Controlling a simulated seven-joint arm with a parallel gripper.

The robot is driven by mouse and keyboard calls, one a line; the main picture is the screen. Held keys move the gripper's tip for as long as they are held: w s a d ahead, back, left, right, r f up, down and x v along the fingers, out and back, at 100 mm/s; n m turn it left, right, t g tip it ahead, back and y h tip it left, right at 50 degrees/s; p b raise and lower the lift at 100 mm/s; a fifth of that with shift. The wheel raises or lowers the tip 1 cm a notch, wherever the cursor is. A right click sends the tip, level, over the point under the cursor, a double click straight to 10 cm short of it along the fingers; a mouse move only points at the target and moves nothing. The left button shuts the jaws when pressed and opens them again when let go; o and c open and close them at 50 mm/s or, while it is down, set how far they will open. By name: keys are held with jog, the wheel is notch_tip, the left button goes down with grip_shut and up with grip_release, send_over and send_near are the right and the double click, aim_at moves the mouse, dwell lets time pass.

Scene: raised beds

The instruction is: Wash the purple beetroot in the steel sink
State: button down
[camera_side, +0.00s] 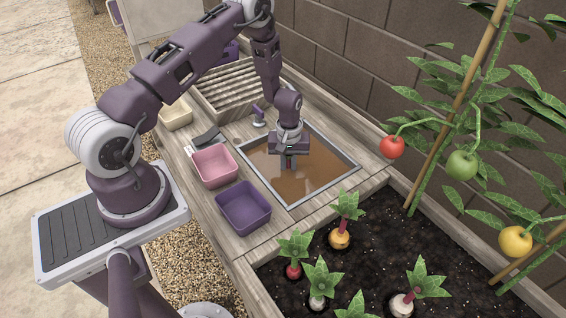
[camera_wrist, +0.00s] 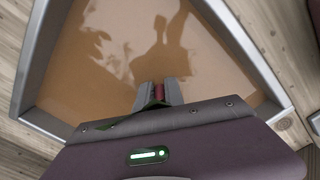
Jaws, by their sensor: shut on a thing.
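The steel sink (camera_side: 325,186) is full of brown, murky water and is set into the wooden bench. It also shows in the wrist view (camera_wrist: 232,32). My gripper (camera_side: 289,167) points down into the sink, its fingertips at the water. In the wrist view my gripper (camera_wrist: 158,93) is shut on a dark red stem (camera_wrist: 158,91), with a bit of green leaf (camera_wrist: 152,103) beside the fingers. This looks like the top of the purple beetroot; its root is hidden under the water and fingers.
A pink tub (camera_side: 214,166) and a purple tub (camera_side: 243,208) stand left of the sink. A ridged drainer (camera_side: 232,88) lies behind. The soil bed (camera_side: 370,262) in front holds several leafy roots. Tomato plants (camera_side: 460,110) stand at right, near the wall.

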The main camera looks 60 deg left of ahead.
jog(key=d, duration=0.5)
jog(key=a, duration=1)
dwell(0.5)
jog(key=shift+a, duration=0.1)
jog(key=shift+d, duration=2.55)
notch_tip(320, 180, up, 17)
